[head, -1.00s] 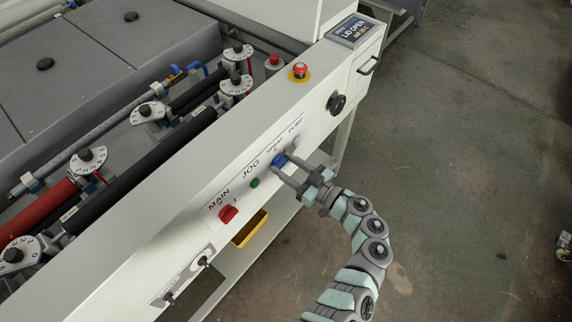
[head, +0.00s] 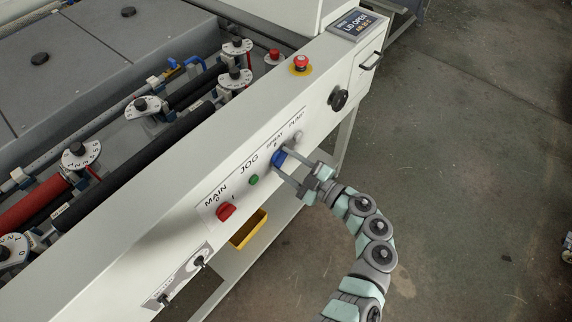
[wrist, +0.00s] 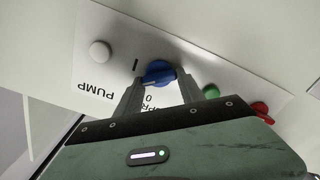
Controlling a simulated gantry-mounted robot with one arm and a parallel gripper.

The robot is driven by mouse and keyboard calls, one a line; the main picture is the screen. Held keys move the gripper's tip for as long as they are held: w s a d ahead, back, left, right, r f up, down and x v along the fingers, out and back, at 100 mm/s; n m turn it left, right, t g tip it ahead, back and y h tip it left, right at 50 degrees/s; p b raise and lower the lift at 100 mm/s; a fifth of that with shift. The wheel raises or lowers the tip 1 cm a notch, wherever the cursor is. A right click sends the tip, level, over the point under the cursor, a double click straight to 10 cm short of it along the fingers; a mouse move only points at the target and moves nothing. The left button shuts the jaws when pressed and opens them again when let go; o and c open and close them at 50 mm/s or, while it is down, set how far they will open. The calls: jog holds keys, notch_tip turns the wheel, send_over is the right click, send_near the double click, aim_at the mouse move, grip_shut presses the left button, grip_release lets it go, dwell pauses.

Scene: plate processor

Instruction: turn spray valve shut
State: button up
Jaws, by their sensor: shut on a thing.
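The spray valve is a blue knob (head: 279,158) on the white front panel, under the label SPRAY. My gripper (head: 291,172) is at the panel with its two fingers on either side of the knob. In the wrist view the blue knob (wrist: 158,74) sits between the fingertips of my gripper (wrist: 160,82), which is shut on it. The marks 0 and I show on the panel beside the knob. The fingers hide part of the SPRAY label in the wrist view.
The green jog button (head: 253,180) and red main switch (head: 226,211) lie to the left along the panel. A pale pump button (head: 298,136) is to the right. A red emergency stop (head: 301,63) and black handwheel (head: 338,99) are further right. The floor beside is clear.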

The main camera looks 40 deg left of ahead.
jog(key=shift+s+f+n+b, duration=0.1)
jog(key=shift+f+n+b, duration=0.05)
jog(key=shift+n+b, duration=2.4)
jog(key=shift+f+n+b, duration=0.15)
jog(key=shift+n+b, duration=1.95)
jog(key=shift+n, duration=0.75)
jog(key=o, duration=1.4)
jog(key=shift+r, duration=0.1)
jog(key=shift+c, duration=0.2)
jog(key=shift+d, duration=0.1)
